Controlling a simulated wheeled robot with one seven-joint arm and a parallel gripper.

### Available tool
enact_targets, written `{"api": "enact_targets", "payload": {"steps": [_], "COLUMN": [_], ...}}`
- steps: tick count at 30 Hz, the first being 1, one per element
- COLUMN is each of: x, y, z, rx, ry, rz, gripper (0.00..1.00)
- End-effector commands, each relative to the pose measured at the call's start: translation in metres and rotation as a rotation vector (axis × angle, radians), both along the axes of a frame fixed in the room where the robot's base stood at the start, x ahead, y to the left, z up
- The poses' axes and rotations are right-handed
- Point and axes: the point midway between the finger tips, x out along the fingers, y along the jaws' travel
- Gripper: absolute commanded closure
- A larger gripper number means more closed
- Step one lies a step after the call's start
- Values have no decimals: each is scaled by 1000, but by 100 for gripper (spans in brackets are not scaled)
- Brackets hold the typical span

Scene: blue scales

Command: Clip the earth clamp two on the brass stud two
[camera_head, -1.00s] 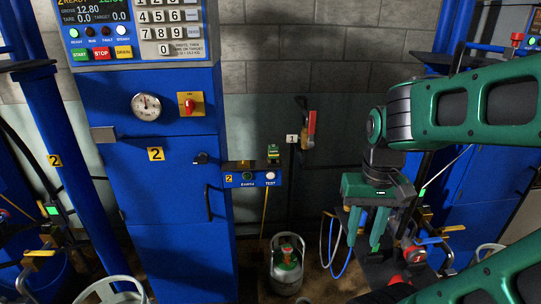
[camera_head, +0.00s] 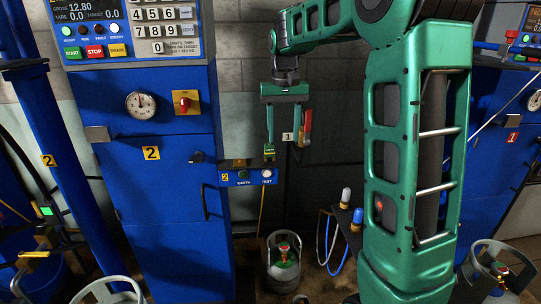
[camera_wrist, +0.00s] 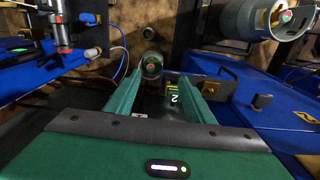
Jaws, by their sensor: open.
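A small green clamp-like piece (camera_head: 269,153), apparently earth clamp two, stands at the right end of the bracket marked 2, EARTH and TEST (camera_head: 250,177). A dark, brass-toned piece (camera_head: 240,163) sits left of it on the bracket; whether it is brass stud two I cannot tell. My gripper (camera_head: 286,142) is open, pointing down, above and slightly right of the green piece, apart from it.
The blue cabinet (camera_head: 165,215) stands left of the bracket. A gas cylinder (camera_head: 284,270) stands on the floor below. Blue and white hoses (camera_head: 330,245) hang to the right.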

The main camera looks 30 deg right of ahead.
Motion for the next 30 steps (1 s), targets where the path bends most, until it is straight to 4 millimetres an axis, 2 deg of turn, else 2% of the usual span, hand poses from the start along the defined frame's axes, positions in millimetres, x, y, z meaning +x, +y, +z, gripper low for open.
{"api": "enact_targets", "payload": {"steps": [1, 3, 6, 9, 22, 30], "x": [19, 37, 54, 62, 62, 62], "y": [2, 6, 9, 11, 10, 10], "z": [-1, -2, -2, -3, -4, -28], "rx": [4, 11, 16, 19, 20, 20], "ry": [-1, 0, -2, -4, -4, -2], "rz": [9, 17, 23, 26, 26, 26], "gripper": [52, 52, 52, 52, 52, 52]}}
